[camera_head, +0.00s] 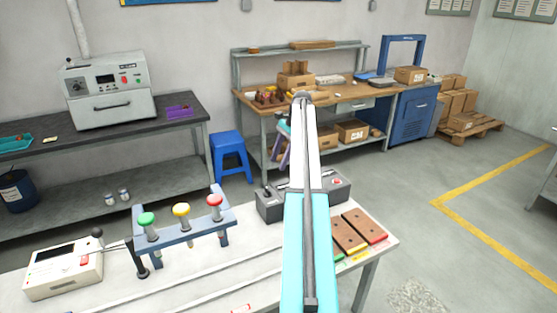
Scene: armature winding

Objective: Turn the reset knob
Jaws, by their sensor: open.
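No knob is readably labelled as the reset knob. A white counter box (64,271) with a dark display, a red button (84,261) and a black round knob (97,232) sits at the front left of the near bench. My arm rises through the middle of the view to an elbow above the near bench. My gripper's jaws cannot be made out; they seem hidden behind the arm or out of frame.
The near bench (190,262) holds a blue rack (184,234) with green, yellow and red spools, a dark grey machine (271,208) and brown blocks (365,226). A blue stool (229,152) stands behind. A wooden workbench (350,92) is farther back. The floor at right is mostly clear.

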